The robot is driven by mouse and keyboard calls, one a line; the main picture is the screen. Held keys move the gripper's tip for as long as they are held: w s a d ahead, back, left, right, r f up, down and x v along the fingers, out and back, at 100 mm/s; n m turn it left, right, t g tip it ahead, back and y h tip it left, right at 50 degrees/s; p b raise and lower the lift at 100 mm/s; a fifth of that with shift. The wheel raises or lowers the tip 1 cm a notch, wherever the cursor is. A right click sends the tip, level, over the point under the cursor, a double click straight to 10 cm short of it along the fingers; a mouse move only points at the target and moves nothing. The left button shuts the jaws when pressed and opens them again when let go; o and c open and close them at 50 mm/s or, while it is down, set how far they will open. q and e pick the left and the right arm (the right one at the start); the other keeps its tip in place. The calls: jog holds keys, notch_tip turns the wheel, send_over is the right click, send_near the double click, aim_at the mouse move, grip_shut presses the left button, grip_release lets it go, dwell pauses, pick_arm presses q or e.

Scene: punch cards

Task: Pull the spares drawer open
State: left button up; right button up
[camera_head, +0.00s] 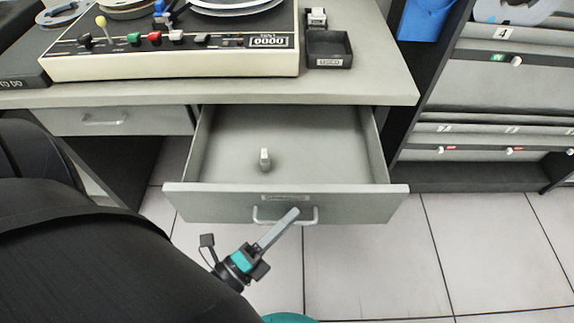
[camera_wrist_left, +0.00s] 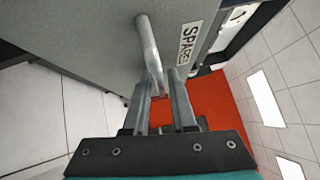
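The grey spares drawer (camera_head: 335,207) stands pulled well out from under the desk, its inside showing. Its front carries a label and a metal bar handle (camera_head: 257,215). In the left wrist view the label (camera_wrist_left: 190,42) reads SPARES beside the handle (camera_wrist_left: 148,45). My left gripper (camera_head: 293,214) reaches up to the handle from below. In the left wrist view its fingers (camera_wrist_left: 166,82) lie on both sides of the bar and appear closed on it. My right gripper is not in view.
A small pale item (camera_head: 265,158) stands in the drawer. A second, shut drawer (camera_head: 125,121) is to the left. A console (camera_head: 180,62) and a small black tray (camera_head: 329,49) are on the desk. A rack (camera_head: 480,140) stands right. Tiled floor in front is clear.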

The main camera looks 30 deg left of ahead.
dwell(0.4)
pick_arm(q)
jog(key=v, duration=1.5)
jog(key=shift+p, duration=0.35)
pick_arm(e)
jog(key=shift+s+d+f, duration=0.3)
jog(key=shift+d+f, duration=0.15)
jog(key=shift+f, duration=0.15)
pick_arm(q)
jog(key=shift+s+r, duration=0.1)
jog(key=w+f+n+g+y+p, duration=0.4)
jog(key=f+n+g, duration=0.3)
jog(key=f+n, duration=0.65)
jog(key=s+a+f+n+g, duration=0.2)
jog(key=s+f+n+g, duration=0.1)
jog(key=f+g, duration=0.2)
jog(key=s+a+f+n+g+y+p, duration=0.1)
jog(key=s+a+f+n+g, duration=0.1)
jog(key=f, duration=0.7)
jog(key=n+g, duration=0.1)
jog(key=g, duration=0.1)
jog(key=shift+s+n+g, duration=0.35)
jog(key=shift+s+g, duration=0.05)
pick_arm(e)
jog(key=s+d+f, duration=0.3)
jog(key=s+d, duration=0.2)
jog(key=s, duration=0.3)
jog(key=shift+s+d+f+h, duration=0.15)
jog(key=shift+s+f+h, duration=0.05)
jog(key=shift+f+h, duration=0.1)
